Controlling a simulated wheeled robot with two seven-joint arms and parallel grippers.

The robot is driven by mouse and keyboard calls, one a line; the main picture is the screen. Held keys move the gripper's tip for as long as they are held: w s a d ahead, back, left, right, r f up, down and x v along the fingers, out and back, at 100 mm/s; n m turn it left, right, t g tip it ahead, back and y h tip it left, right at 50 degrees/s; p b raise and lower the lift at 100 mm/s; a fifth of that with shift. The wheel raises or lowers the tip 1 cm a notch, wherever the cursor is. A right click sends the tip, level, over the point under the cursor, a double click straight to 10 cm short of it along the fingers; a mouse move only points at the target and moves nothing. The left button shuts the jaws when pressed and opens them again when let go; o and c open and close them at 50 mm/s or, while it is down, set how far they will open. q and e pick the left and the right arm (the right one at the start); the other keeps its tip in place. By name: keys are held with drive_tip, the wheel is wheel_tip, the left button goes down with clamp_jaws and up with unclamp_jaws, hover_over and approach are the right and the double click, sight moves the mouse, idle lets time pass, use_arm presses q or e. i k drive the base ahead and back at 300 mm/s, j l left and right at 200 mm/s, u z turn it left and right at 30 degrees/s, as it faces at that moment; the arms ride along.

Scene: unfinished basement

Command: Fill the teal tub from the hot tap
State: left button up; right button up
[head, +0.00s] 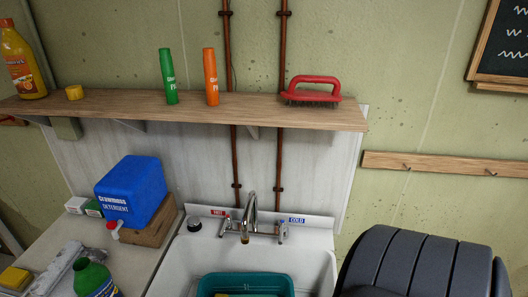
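The teal tub (272,279) sits in the white sink basin (318,262) at the bottom of the head view, cut off by the frame edge. Something yellow shows inside it; its water level cannot be seen. The chrome tap (251,205) stands behind the tub, its spout over the basin. The red HOT label (220,213) is left of the spout, above the left handle (226,225). The blue COLD label (297,219) is on the right, near the right handle (282,230). I see no clear water stream. Neither of my grippers is in view.
A blue detergent jug (130,190) stands on a wooden block (150,230) left of the sink. A green bottle (94,279) is on the counter (134,266). A large dark ribbed object (425,265) fills the lower right. A wooden shelf (200,106) crosses above.

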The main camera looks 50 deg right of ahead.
sight(227, 218)
drive_tip(key=j+z, duration=0.2)
drive_tip(key=z, duration=1.25)
